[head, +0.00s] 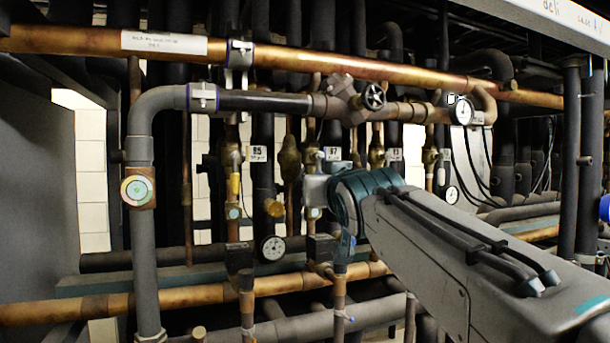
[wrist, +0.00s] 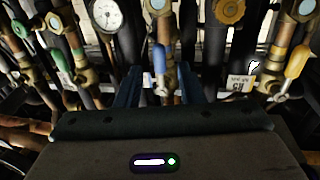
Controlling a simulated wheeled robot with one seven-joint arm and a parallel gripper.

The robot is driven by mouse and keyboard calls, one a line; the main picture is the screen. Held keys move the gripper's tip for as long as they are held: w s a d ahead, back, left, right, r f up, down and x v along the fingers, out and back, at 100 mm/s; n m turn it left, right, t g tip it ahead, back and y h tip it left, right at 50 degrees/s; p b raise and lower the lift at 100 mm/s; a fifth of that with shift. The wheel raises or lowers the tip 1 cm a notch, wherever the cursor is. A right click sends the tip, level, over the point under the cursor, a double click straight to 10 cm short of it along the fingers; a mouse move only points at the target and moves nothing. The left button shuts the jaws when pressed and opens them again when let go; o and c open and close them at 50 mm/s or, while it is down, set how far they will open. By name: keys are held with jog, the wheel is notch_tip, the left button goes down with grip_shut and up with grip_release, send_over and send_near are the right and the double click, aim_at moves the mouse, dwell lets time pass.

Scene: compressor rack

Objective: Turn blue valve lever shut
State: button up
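The blue valve lever (wrist: 160,60) is near the middle of the wrist view, on a brass valve body on a vertical copper pipe. My gripper (wrist: 161,75) has its two dark blue fingers apart, one to each side of the lever. No clear contact with the lever shows, and how deep it sits between the fingers is hard to tell. In the head view my arm covers most of my gripper.
A yellow lever (wrist: 297,60) is at the right of the wrist view and a green lever (wrist: 62,60) at the left. A dial gauge (wrist: 105,14) is close by. In the head view a copper pipe (head: 300,60) and a black handwheel (head: 373,97) are above my arm. Pipes crowd the space.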

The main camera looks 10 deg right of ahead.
aim_at(319, 172)
jog(key=shift+w+p, duration=1.05)
jog(key=shift+w, duration=2.05)
grip_shut()
